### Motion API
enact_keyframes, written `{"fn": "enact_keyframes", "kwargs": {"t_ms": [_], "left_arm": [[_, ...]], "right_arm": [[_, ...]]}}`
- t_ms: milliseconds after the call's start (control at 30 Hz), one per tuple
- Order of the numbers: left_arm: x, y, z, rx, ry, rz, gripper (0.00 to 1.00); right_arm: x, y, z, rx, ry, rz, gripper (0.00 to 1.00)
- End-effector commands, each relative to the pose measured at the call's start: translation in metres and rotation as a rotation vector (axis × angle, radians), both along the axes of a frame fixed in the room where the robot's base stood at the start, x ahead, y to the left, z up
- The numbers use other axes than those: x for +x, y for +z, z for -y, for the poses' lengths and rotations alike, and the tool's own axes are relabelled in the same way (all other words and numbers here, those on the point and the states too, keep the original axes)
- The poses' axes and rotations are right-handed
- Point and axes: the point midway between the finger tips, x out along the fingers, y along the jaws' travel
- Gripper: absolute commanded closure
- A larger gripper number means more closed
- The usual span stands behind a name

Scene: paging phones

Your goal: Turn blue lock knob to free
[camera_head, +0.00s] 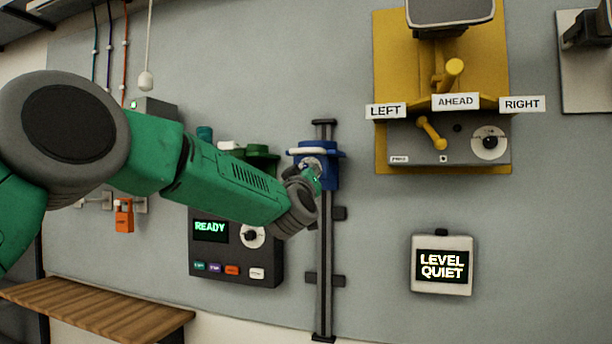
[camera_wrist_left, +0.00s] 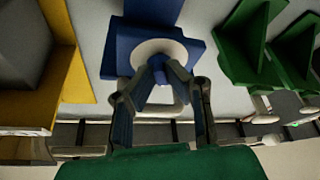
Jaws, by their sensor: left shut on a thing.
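The blue lock knob (camera_wrist_left: 178,71) sits in front of a pale round disc (camera_wrist_left: 150,48) on a blue bracket (camera_head: 329,155). The blue bracket also shows in the left wrist view (camera_wrist_left: 114,62). It is mounted on a dark vertical rail (camera_head: 323,265). My left gripper (camera_head: 314,180) reaches the front of the bracket from the left. In the left wrist view my left gripper (camera_wrist_left: 167,70) has its fingers closed together on the knob. The fingers partly hide the knob and disc, so I cannot read its setting. My right gripper is not in view.
A dark panel reading READY (camera_head: 210,230) is below my left arm. Green brackets (camera_wrist_left: 247,45) are beside the blue one. A yellow unit (camera_head: 390,60) with direction labels is at upper right. A screen reading LEVEL QUIET (camera_head: 442,266) is at lower right. A wooden bench (camera_head: 95,303) is at lower left.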

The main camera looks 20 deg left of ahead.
Motion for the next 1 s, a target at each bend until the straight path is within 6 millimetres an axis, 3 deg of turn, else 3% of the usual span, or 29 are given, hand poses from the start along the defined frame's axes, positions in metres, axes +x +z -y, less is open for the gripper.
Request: {"fn": "enact_keyframes", "kwargs": {"t_ms": [33,400,1000], "left_arm": [[-0.0006,0.0097,-0.0031,-0.041,0.006,0.015,1.00],[-0.0012,0.0124,-0.0034,-0.268,0.008,0.010,1.00],[-0.0021,0.0148,-0.0042,-0.342,0.008,0.013,1.00]], "right_arm": [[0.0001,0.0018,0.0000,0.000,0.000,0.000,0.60],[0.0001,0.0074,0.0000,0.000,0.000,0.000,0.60],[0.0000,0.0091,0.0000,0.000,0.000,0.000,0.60]]}}
